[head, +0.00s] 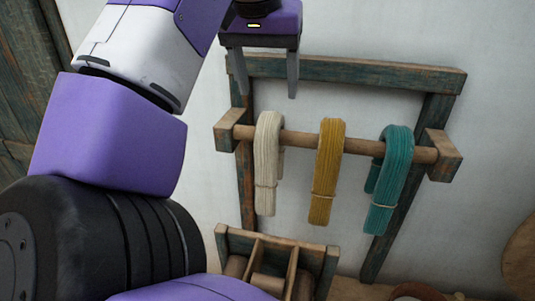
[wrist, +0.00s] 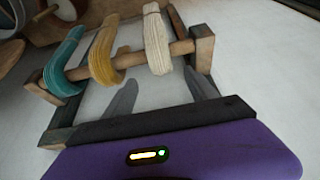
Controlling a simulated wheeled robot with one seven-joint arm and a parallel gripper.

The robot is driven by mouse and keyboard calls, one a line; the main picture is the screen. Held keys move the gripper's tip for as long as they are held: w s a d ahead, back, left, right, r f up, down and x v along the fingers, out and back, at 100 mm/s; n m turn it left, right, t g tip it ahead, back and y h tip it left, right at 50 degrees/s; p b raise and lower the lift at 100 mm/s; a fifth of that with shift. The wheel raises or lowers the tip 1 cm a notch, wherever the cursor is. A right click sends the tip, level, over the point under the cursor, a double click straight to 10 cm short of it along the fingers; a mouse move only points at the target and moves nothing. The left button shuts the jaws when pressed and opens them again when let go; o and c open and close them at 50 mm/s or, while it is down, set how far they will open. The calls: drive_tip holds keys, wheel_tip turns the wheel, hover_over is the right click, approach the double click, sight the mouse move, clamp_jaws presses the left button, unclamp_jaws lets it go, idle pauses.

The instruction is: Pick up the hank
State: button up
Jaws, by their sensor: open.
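Three hanks hang side by side over a wooden rod (head: 295,138). In the head view they are a cream hank (head: 267,165) at left, a mustard yellow hank (head: 326,172) in the middle and a teal hank (head: 391,178) at right. In the wrist view their order is reversed: teal (wrist: 63,65), yellow (wrist: 104,55), cream (wrist: 156,42). My gripper (head: 265,93) is open and empty, fingers pointing down, above the cream hank in the head view. In the wrist view the fingertips (wrist: 158,77) appear below the cream hank, apart from it.
A wooden frame (head: 355,72) against the pale wall carries the rod between two end blocks (head: 444,158). Below stands a wooden box (head: 228,245) with compartments holding rolls. A round basket-like object (head: 418,292) is at the bottom right.

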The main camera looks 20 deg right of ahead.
sight(270, 116)
drive_tip(key=shift+a+f, duration=0.15)
drive_tip(key=shift+f, duration=0.2)
drive_tip(key=x, duration=0.7)
drive_tip(key=shift+f, duration=0.2)
drive_tip(key=shift+c, duration=0.5)
drive_tip(key=c, duration=1.2)
drive_tip(key=shift+c, duration=0.2)
drive_tip(key=shift+r, duration=0.1)
